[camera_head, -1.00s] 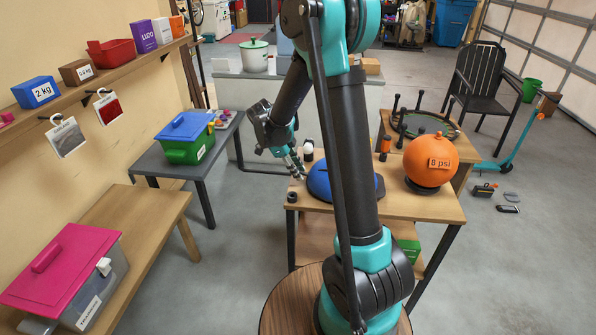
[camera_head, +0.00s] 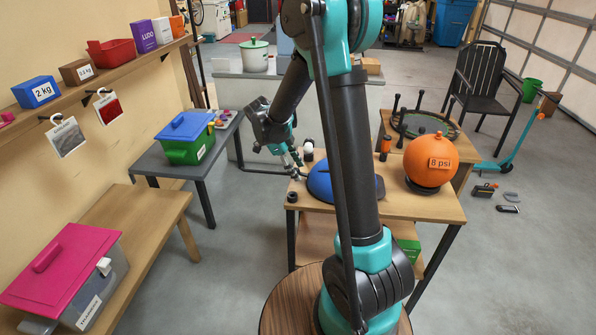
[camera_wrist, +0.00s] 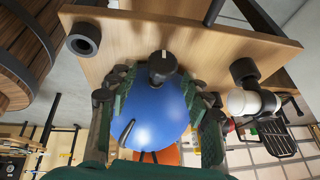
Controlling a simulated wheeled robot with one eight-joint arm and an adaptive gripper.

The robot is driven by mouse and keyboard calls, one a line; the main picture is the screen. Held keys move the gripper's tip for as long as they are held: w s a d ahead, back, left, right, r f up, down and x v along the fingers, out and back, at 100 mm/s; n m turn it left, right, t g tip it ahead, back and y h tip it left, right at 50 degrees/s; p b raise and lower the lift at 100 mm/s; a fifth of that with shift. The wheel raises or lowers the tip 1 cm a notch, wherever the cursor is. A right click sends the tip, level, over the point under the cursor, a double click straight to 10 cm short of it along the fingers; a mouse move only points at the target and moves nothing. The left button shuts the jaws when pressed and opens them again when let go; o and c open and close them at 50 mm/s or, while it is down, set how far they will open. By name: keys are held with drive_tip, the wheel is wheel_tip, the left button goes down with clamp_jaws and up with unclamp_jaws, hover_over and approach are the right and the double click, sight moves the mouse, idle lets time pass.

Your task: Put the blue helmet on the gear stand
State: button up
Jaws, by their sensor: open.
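The blue helmet (camera_head: 319,182) rests on the wooden table (camera_head: 430,208), partly hidden behind my arm. In the wrist view the helmet (camera_wrist: 150,118) appears as a rounded blue dome between my fingers, with a black knob (camera_wrist: 162,67) at its edge. My gripper (camera_head: 299,172) is open at the helmet's left side. In the wrist view its green-padded fingers (camera_wrist: 160,88) lie either side of the dome; I cannot tell if they touch it. A round dark-rimmed piece with upright pegs (camera_head: 428,124) stands at the back right; I cannot tell if it is the gear stand.
An orange ball marked 8 psi (camera_head: 430,152) sits on the table right of the helmet. A small black ring (camera_head: 292,197) is at the front left corner, and a white-topped object (camera_head: 308,153) stands behind the gripper. A green bin with blue lid (camera_head: 185,138) is on the grey bench.

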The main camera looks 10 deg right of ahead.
drive_tip(key=v, duration=1.1)
drive_tip(key=s+d+f+n+t+y, duration=0.1)
drive_tip(key=s+d+f+n, duration=0.2)
drive_tip(key=s+n, duration=0.4)
drive_tip(key=s+d+f+n+t+y, duration=0.2)
drive_tip(key=s+d+f+n, duration=0.1)
drive_tip(key=s+n, duration=0.4)
drive_tip(key=s+d+f+n+t+y, duration=0.1)
drive_tip(key=s+d+f+n+y, duration=0.1)
drive_tip(key=s+n, duration=0.6)
drive_tip(key=shift+d+f, duration=0.85)
drive_tip(key=shift+f, duration=0.05)
drive_tip(key=shift+s, duration=0.1)
